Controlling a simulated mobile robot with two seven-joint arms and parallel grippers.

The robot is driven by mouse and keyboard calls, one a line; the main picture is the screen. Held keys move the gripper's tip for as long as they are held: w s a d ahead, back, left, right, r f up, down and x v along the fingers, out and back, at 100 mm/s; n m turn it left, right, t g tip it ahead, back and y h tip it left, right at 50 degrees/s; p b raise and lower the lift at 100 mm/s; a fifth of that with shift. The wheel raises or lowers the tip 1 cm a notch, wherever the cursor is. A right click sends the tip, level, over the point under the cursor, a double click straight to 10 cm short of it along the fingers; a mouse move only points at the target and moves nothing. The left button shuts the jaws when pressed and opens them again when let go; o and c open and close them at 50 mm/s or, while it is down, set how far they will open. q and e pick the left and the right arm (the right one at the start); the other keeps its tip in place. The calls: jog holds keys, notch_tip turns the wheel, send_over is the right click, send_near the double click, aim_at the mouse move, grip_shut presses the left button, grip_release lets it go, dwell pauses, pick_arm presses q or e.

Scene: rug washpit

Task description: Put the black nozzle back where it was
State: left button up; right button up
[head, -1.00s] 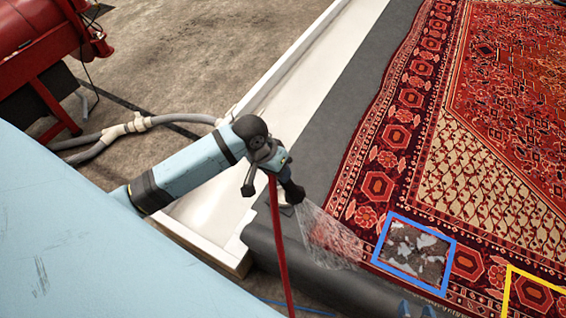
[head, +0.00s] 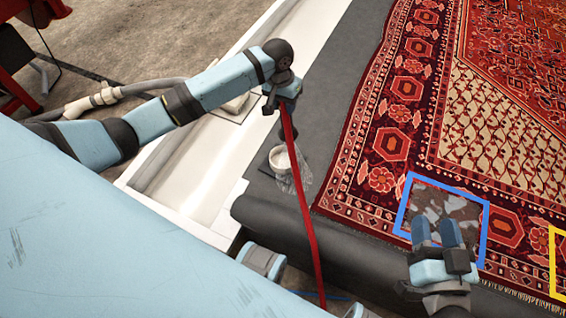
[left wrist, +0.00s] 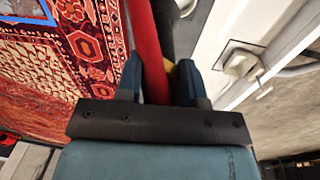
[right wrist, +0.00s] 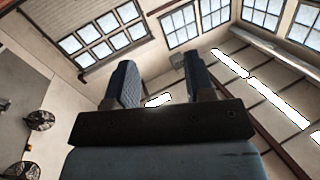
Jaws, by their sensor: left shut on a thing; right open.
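My left gripper (head: 284,95) is shut on the black nozzle, at the head of a red hose (head: 301,205). In the head view the nozzle is mostly hidden by the gripper and hose. In the left wrist view a black part (left wrist: 183,28), seemingly the nozzle, shows beside the red hose (left wrist: 148,50) between the fingers (left wrist: 158,82). My right gripper (head: 438,232) is open and empty, pointing up in front of the blue-framed patch (head: 485,240).
The patterned rug (head: 500,130) covers the right side, with a yellow frame (head: 553,262) at its edge. A white channel (head: 190,165) runs along the dark mat (head: 315,105). A grey hose (head: 140,88) lies at left. A red machine (head: 12,70) stands at far left.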

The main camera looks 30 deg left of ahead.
pick_arm(q)
jog(key=w+a+f+b, duration=0.1)
jog(key=w+f+b, duration=0.1)
jog(key=f+b, duration=0.5)
jog(key=w+a+f+y+b, duration=0.1)
jog(key=f+b, duration=0.7)
jog(key=f, duration=1.1)
jog(key=shift+w+a+n, duration=0.3)
jog(key=shift+w+a, duration=0.2)
jog(key=shift+w, duration=0.45)
pick_arm(e)
notch_tip(320, 180, down, 10)
jog(key=a+n+g+y, duration=0.1)
jog(key=a, duration=0.1)
jog(key=shift+s+f+n+g+y, duration=0.2)
jog(key=shift+n+g+y, duration=0.1)
jog(key=shift+n+y, duration=0.1)
pick_arm(q)
jog(key=o, duration=0.9)
jog(key=shift+f, duration=0.15)
jog(key=shift+o, duration=0.2)
